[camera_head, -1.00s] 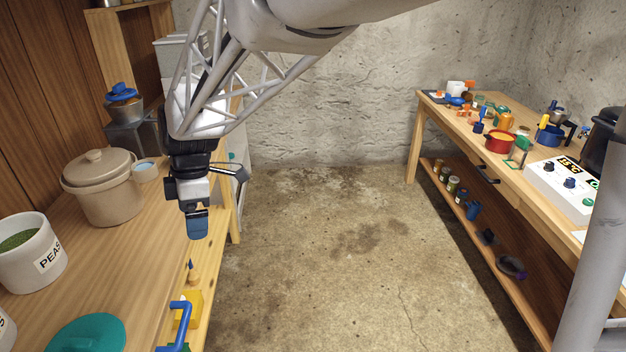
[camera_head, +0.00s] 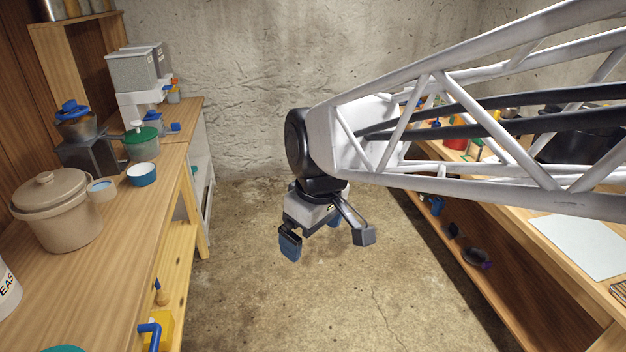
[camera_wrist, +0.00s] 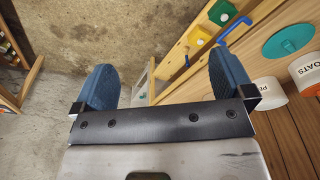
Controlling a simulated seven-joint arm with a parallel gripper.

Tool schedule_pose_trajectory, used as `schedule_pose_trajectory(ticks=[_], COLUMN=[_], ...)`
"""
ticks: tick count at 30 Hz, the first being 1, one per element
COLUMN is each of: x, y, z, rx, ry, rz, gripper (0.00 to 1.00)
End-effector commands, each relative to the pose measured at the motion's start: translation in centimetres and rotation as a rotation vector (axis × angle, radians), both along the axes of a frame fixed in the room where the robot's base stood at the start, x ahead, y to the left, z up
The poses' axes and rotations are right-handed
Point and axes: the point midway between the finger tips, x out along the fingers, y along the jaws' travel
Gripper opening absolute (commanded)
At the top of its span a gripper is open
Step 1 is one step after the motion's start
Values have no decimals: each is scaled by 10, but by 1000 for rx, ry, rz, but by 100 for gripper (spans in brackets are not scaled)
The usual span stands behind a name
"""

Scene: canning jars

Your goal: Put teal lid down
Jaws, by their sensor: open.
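The teal lid (camera_wrist: 288,42) lies flat on the wooden counter near the white crocks in the wrist view. In the head view only a sliver of the teal lid (camera_head: 62,349) shows at the bottom left edge. My gripper (camera_head: 312,236) is open and empty, in the air over the floor to the right of the left counter. In the wrist view, the blue fingers of my gripper (camera_wrist: 165,78) are wide apart with only floor and furniture beyond them. The lid is well away from the fingers.
The left counter (camera_head: 105,238) holds a beige lidded crock (camera_head: 56,212), a blue bowl (camera_head: 142,174) and a green-lidded pot (camera_head: 140,142). A yellow box with a blue handle (camera_head: 150,333) sits on the shelf below. My arm partly hides the right bench (camera_head: 548,270). Open floor lies between.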

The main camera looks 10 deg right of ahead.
Motion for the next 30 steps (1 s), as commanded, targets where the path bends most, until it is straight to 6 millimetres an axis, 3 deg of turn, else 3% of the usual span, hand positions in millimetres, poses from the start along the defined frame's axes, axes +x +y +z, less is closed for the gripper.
schedule_pose_trajectory(ticks=[6,13,19,30], x=[-40,-77,-92,-94], y=[-47,-79,-91,-92], z=[-4,-12,-16,-17], rx=[7,21,30,30], ry=[-37,-72,-87,-90], rz=[-294,-556,-666,-681], gripper=[99,99,99,99])
